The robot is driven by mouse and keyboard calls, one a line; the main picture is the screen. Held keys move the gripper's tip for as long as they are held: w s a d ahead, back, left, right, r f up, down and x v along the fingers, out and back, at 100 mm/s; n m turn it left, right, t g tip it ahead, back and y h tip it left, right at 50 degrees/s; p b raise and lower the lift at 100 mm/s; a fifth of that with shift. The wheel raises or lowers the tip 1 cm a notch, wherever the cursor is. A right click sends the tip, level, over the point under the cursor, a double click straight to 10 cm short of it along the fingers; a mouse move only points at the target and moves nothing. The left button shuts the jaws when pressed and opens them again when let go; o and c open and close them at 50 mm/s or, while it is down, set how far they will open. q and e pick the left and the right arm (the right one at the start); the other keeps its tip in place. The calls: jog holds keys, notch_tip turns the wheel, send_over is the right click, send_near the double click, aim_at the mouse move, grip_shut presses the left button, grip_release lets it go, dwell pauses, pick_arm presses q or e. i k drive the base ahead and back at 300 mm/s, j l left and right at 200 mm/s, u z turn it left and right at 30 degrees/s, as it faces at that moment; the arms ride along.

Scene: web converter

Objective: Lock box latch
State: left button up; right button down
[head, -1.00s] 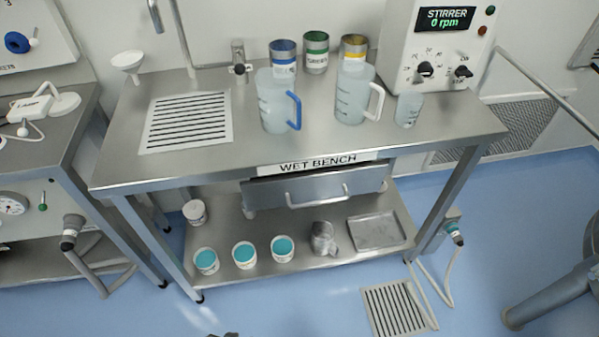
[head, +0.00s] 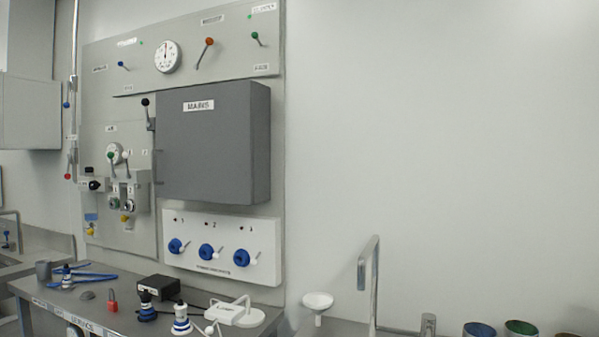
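A grey box labelled MARKS or similar (head: 222,145) is mounted on the wall panel, with its door shut. A black-knobbed lever (head: 147,112) stands at its upper left edge; I cannot tell whether it is the latch or how it is set. A smaller grey unit (head: 128,193) with small knobs and a padlock-like part is on the panel to the left of the box. Neither of my grippers is in the head view.
A white panel with blue valves (head: 211,252) is below the box. The bench (head: 110,315) below holds a black box (head: 160,288), blue-handled tools (head: 85,275) and a white device (head: 236,313). A white funnel (head: 318,301) and tap (head: 369,275) are to the right.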

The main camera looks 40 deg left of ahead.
aim_at(145, 102)
jog(key=u, duration=2.05)
jog(key=i+j+z, duration=0.2)
jog(key=i+j, duration=0.2)
jog(key=i, duration=0.15)
jog(key=i+j+z, duration=0.2)
jog(key=i+j, duration=0.3)
jog(key=i+j+z, duration=0.2)
jog(key=i+j, duration=0.25)
jog(key=i+j+z, duration=0.2)
jog(key=i+j, duration=0.2)
jog(key=j, duration=0.3)
